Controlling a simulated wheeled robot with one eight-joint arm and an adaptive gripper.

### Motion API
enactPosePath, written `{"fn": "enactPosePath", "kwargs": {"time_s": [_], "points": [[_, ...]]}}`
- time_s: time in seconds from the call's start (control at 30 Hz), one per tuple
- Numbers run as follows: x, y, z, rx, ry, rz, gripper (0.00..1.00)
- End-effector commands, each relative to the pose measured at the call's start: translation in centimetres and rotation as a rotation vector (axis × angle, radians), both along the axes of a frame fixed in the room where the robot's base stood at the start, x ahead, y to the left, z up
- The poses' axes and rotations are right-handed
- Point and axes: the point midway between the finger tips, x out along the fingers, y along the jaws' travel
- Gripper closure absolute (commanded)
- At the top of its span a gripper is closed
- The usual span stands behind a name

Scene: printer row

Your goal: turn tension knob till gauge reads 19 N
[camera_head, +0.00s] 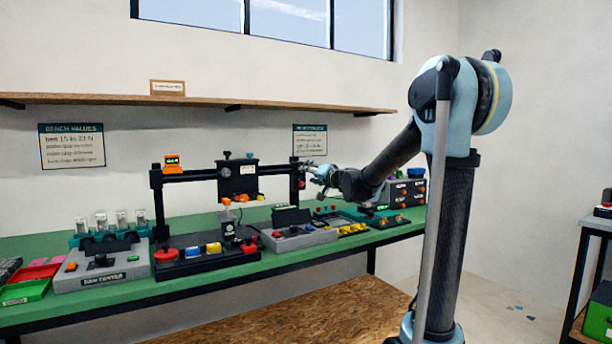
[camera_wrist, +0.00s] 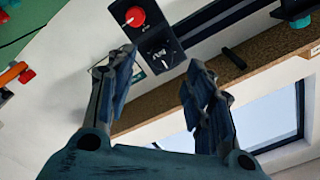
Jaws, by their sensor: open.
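A red knob with a white mark (camera_wrist: 135,16) sits on a dark box at the top of the wrist view. A small dark dial with a pale pointer (camera_wrist: 158,52), which looks like the gauge, is beside it; its reading is too small to tell. In the head view a small red knob (camera_head: 302,184) shows on the right post of the black printer frame (camera_head: 215,173). My gripper (camera_head: 316,172) is just right of that post. In the wrist view my gripper (camera_wrist: 160,62) is open, its fingers apart and empty, short of the knob.
A wooden shelf (camera_head: 200,100) runs along the wall above. The green bench (camera_head: 190,287) holds a grey fixture (camera_head: 100,268), a black base with red knobs (camera_head: 205,262) and another grey unit (camera_head: 297,239).

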Motion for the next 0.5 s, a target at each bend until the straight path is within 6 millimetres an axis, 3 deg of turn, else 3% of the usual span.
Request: {"fn": "enactPosePath", "kwargs": {"time_s": [0.23,0.5], "points": [[2.9,2.0,0.0,0.000,0.000,0.001,0.52],[4.5,3.0,0.0,0.000,0.001,-0.001,0.52]]}}
